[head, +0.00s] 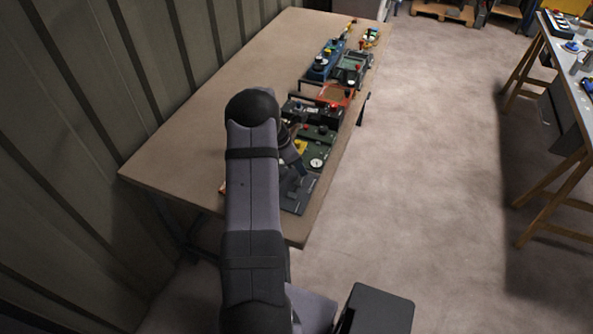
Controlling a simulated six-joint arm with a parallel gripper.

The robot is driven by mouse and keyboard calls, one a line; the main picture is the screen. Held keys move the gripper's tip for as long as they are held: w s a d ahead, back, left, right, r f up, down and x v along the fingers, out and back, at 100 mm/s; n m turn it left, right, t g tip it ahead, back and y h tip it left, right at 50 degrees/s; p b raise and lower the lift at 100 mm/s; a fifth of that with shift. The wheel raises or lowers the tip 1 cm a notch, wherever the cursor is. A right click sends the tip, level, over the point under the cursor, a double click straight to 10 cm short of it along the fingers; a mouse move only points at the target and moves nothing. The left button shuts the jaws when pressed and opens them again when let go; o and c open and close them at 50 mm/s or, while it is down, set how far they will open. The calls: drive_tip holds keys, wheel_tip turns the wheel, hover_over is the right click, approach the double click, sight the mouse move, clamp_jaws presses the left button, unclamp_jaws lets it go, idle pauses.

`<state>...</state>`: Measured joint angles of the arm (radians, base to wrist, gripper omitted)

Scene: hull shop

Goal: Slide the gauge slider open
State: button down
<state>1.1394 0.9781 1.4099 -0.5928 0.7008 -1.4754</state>
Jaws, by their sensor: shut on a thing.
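My gripper (302,175) points down at the near end of the row of devices on the brown table, partly hidden behind my arm. It is shut on a small part at the dark grey flat panel (299,204), which I take to be the gauge slider. The gripped part is too small and covered to make out, and how far the slider stands open cannot be told. A dark green panel with a round white dial (316,162) lies just beyond the gripper.
The brown table (190,140) is bare on its left, beside a ribbed wall. Beyond the green panel stand a black device (298,108), a red frame (335,94) and a blue device (325,60). Another table (572,80) stands far right across open floor.

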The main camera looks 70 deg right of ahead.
drive_tip(key=shift+d+r, duration=0.1)
drive_tip(key=shift+d, duration=0.2)
drive_tip(key=c, duration=1.6)
unclamp_jaws()
drive_tip(key=shift+d, duration=0.15)
drive_tip(key=shift+b+v, duration=1.3)
drive_tip(key=shift+v, duration=2.3)
